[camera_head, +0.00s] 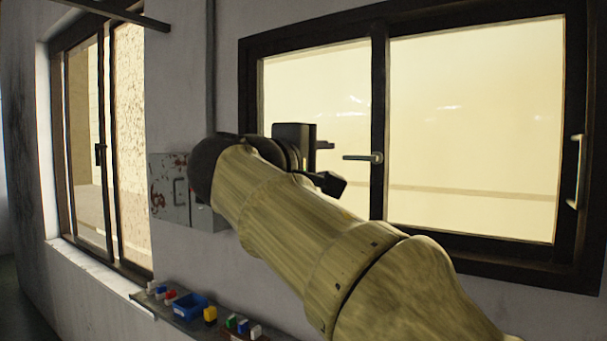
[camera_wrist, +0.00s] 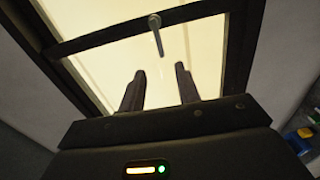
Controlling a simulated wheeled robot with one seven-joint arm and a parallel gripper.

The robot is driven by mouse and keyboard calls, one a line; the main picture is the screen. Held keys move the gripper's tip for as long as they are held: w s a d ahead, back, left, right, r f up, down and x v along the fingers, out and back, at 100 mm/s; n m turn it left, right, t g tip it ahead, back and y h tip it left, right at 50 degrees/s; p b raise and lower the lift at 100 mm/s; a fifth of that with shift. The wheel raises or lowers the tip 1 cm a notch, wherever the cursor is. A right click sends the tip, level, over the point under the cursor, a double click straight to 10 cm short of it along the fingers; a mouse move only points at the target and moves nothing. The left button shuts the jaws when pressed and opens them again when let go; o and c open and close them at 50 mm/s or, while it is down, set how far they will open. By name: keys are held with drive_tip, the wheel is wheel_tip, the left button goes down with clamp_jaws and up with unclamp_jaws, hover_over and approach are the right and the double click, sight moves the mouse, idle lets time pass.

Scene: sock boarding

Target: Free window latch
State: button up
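The window latch (camera_head: 363,157) is a pale metal handle on the dark upright bar between the two panes of the near window. It points left, roughly level, in the head view. It also shows in the wrist view as a thin bar (camera_wrist: 156,34), beyond my fingertips and between their lines. My gripper (camera_head: 328,160) is left of the latch in the head view, apart from it. In the wrist view my gripper (camera_wrist: 156,72) has its two dark fingers spread with nothing between them. My arm hides part of the window's lower frame.
A second long handle (camera_head: 576,170) is on the window's right frame. Another window (camera_head: 103,150) is on the left. A grey electrical box (camera_head: 180,190) is on the wall behind my wrist. A shelf below holds a blue bin (camera_head: 190,306) and several small coloured items.

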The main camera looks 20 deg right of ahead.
drive_tip(key=v, duration=0.5)
drive_tip(key=shift+s+a+b, duration=0.1)
drive_tip(key=shift+b, duration=0.3)
drive_tip(key=w+f+n+g+y, duration=0.1)
drive_tip(key=w+f+g+y, duration=0.2)
drive_tip(key=f, duration=1.3)
drive_tip(key=w+f+n+g+y, duration=0.15)
drive_tip(key=f+y, duration=0.35)
drive_tip(key=f, duration=1.1)
drive_tip(key=s+f+m+g+y, duration=0.1)
drive_tip(key=s+f+m+y, duration=0.1)
drive_tip(key=f, duration=0.6)
drive_tip(key=s+a+f+m+g+y, duration=0.1)
drive_tip(key=s+f+m+y, duration=0.1)
drive_tip(key=s+f+m, duration=0.2)
drive_tip(key=s+f+m+g+y+p, duration=0.1)
drive_tip(key=s+f+m+g+y, duration=0.1)
drive_tip(key=s+f+m, duration=0.2)
drive_tip(key=s+f, duration=0.3)
drive_tip(key=f, duration=0.5)
drive_tip(key=shift+s+a, duration=0.3)
drive_tip(key=shift+s, duration=0.1)
drive_tip(key=shift+w, duration=0.1)
